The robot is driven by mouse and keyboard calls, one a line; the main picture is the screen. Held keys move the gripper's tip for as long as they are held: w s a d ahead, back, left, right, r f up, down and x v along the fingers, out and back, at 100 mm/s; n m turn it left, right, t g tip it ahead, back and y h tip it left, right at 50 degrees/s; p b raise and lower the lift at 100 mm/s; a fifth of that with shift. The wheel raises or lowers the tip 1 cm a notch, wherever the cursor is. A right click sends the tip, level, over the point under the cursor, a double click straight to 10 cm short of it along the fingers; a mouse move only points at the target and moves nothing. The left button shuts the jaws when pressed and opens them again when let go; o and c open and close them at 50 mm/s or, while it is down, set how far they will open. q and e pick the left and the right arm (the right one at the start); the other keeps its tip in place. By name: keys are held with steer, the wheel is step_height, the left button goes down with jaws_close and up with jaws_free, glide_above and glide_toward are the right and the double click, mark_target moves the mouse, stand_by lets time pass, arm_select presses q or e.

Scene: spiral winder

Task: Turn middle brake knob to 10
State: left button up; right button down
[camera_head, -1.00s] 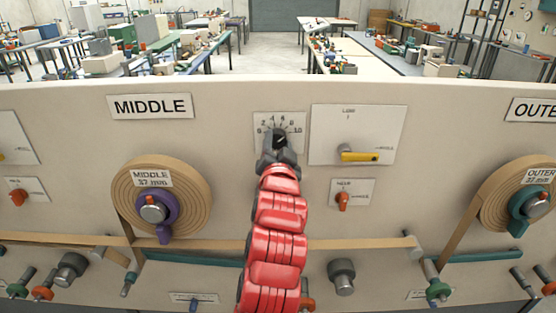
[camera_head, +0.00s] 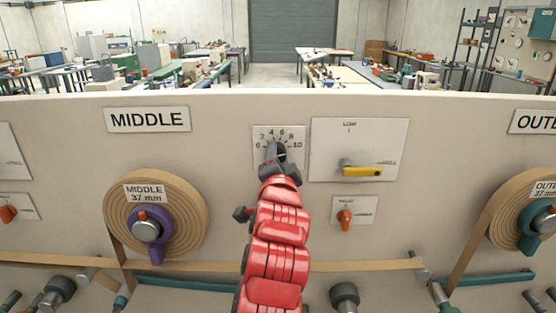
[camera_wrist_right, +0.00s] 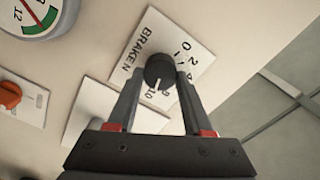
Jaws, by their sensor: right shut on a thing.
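The middle brake knob (camera_wrist_right: 157,66) is a dark round knob with a white mark, on a white plate (camera_wrist_right: 186,40) numbered from 0 to 10. In the wrist view its mark points close to the 10; the exact reading is hard to tell. In the head view the brake plate (camera_head: 293,133) sits right of the MIDDLE sign (camera_head: 148,119), and the knob is mostly hidden by my gripper. My right gripper (camera_head: 275,153) is shut on the knob, with one finger on each side, as the wrist view also shows (camera_wrist_right: 160,78). My left gripper is not in view.
Right of the dial is a plate with a yellow-handled switch (camera_head: 362,170), and below it an orange knob (camera_head: 345,217). A tan roll with a purple hub (camera_head: 150,220) is to the left. A round gauge (camera_wrist_right: 35,15) shows in the wrist view.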

steer(key=shift+c, duration=1.5)
jaws_free()
steer(key=s+b, duration=1)
steer(key=s, duration=0.7)
steer(key=shift+s, duration=0.2)
